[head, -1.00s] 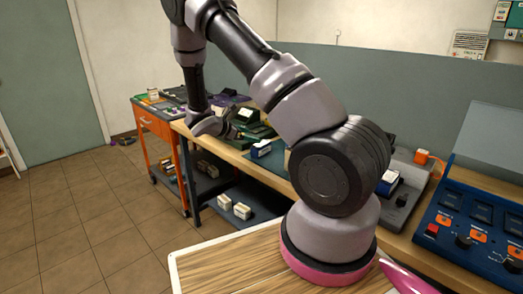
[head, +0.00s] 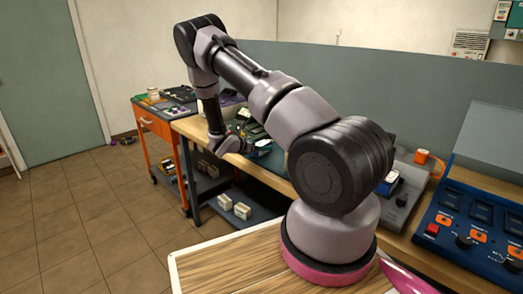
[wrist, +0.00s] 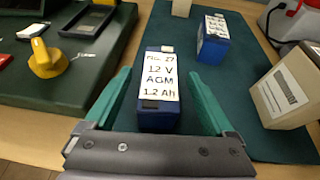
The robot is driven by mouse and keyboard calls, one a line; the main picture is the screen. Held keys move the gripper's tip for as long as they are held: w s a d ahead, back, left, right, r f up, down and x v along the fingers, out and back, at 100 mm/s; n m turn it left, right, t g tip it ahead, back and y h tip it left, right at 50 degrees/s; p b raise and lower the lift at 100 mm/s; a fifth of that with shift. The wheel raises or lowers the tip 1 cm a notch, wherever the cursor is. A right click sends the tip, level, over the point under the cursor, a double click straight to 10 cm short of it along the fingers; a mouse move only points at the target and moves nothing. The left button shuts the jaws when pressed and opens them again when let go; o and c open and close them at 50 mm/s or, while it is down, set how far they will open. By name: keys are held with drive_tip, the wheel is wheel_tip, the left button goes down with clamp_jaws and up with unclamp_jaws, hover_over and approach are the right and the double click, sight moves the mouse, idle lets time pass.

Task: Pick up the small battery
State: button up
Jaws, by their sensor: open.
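The gripper bar hides the area just below the battery's near end. In the head view my gripper (head: 246,139) is low over the workbench, and the battery there is too small and covered to make out clearly.
Another blue battery (wrist: 213,41) stands behind to the right, and a cream battery (wrist: 284,92) stands close at the right. A dark green device (wrist: 80,70) with a yellow knob (wrist: 46,59) is at the left. A blue tester panel (head: 475,225) is at the bench's right.

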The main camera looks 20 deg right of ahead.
drive_tip(key=shift+w+d+f, duration=0.25)
drive_tip(key=shift+w+d, duration=0.05)
drive_tip(key=shift+d, duration=0.3)
clamp_jaws()
